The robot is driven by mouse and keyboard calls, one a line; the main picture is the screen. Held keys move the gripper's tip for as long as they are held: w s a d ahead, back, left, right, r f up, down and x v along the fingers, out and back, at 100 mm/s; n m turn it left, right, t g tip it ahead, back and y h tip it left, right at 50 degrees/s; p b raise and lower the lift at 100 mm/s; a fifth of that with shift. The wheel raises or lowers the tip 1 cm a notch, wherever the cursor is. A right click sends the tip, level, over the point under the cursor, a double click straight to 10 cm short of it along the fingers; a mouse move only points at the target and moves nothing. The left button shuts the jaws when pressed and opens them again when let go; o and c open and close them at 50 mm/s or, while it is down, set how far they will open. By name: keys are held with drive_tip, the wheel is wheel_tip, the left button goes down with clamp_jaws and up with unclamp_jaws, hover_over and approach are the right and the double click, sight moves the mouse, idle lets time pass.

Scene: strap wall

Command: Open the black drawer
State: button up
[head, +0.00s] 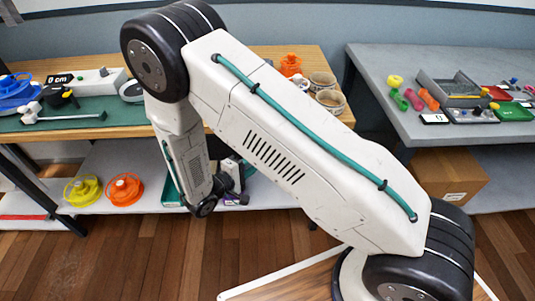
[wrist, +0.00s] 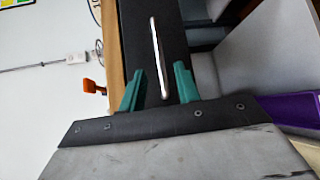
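The black drawer (wrist: 137,25) shows in the wrist view as a dark front with a long silver bar handle (wrist: 155,45). My gripper (wrist: 159,72) has two teal fingers, open and apart, one on each side of the lower end of the handle as pictured. I see a gap between each finger and the bar; whether they touch the drawer front I cannot tell. In the head view my own arm covers the middle, and I cannot make out the drawer or the fingers there.
In the head view a wooden bench (head: 322,62) stands behind my arm, with a lower shelf (head: 110,160) holding yellow (head: 83,190) and orange spools (head: 124,189). A grey table (head: 378,70) with small parts stands right, a cardboard box (head: 448,172) under it. Wooden floor is clear in front.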

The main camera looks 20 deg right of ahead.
drive_tip(key=x, duration=0.7)
drive_tip(key=shift+d, duration=0.1)
clamp_jaws()
